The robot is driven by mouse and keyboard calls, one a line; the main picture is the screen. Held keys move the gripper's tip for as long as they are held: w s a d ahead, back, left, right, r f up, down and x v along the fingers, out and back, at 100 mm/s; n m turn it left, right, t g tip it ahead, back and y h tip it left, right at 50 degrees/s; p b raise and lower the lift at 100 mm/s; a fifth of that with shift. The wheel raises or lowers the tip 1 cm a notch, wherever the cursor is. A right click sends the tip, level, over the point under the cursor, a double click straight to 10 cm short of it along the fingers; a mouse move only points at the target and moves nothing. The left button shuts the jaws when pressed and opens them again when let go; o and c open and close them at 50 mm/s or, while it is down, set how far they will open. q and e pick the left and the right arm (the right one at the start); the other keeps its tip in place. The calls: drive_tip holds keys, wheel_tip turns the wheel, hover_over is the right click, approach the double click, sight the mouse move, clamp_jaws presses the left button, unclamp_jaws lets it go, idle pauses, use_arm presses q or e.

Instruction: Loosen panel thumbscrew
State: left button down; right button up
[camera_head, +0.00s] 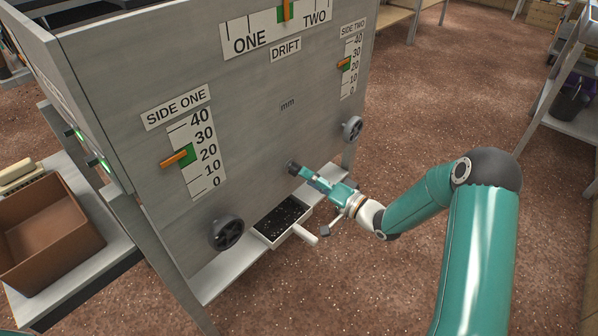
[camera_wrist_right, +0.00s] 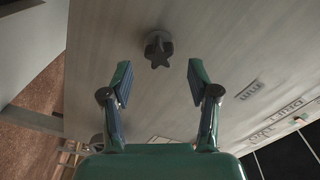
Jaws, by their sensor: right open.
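The panel thumbscrew is a dark star-shaped knob (camera_wrist_right: 158,50) on the grey metal panel (camera_wrist_right: 110,40) in the right wrist view. In the head view it shows as a small dark knob (camera_head: 293,168) low on the panel face (camera_head: 260,120). My right gripper (camera_head: 312,178) reaches in from the right toward it. In the right wrist view the gripper (camera_wrist_right: 160,77) is open and empty, with one finger on each side. The knob appears beyond the fingertips, roughly centred between them, and not gripped. My left gripper is not in view.
Dark handwheels (camera_head: 227,233) (camera_head: 352,129) stick out left and right of the thumbscrew. A tray of dark specks (camera_head: 262,236) with a pale handle (camera_head: 305,236) sits below it on a ledge. A brown bin (camera_head: 50,235) stands at left.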

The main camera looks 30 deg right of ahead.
sight(295, 169)
drive_tip(key=shift+b+x, duration=0.3)
drive_tip(key=shift+x, duration=1.65)
drive_tip(key=shift+c, duration=0.3)
drive_tip(key=c, duration=1)
drive_tip(key=shift+c, duration=0.2)
drive_tip(key=n+b, duration=1.5)
drive_tip(key=o, duration=1.1)
